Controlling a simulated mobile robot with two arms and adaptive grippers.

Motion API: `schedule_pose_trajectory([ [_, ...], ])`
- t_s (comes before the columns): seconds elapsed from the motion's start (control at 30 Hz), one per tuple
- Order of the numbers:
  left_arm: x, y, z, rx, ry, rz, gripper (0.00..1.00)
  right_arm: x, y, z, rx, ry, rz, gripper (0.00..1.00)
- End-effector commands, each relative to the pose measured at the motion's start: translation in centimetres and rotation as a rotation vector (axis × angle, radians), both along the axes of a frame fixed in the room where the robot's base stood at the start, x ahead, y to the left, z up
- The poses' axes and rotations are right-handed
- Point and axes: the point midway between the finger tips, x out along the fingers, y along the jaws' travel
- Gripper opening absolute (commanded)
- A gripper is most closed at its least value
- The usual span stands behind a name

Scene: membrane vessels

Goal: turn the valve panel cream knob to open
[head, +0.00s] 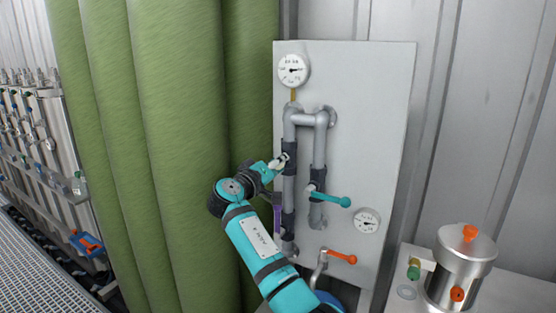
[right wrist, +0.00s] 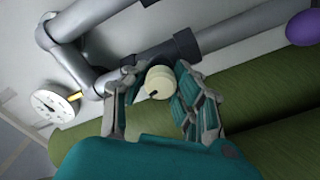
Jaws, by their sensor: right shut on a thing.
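The pale grey valve panel (head: 375,110) stands upright against the wall, with grey pipes (head: 290,200) on it. The cream knob (right wrist: 158,82) sits on a dark valve body (right wrist: 182,48) on the left pipe; a dark mark shows on its face. My right gripper (right wrist: 158,92) has its fingers on either side of the knob and is shut on it. In the head view this gripper (head: 279,162) reaches the left pipe and largely covers the knob. The knob's exact angle cannot be told. My left gripper is out of view.
Nearby are a teal lever (head: 333,199), an orange lever (head: 342,257) and a purple handle (head: 277,213) partly behind my arm. Two gauges (head: 293,70) are on the panel.

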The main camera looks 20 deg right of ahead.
Motion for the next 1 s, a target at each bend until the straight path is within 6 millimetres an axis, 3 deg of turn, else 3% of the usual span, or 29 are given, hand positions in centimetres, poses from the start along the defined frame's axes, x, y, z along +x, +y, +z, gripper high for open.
schedule_pose_trajectory([
  [1.0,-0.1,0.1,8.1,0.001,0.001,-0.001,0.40,0.1,0.1,0.5,-0.636,0.720,0.003,0.00],
])
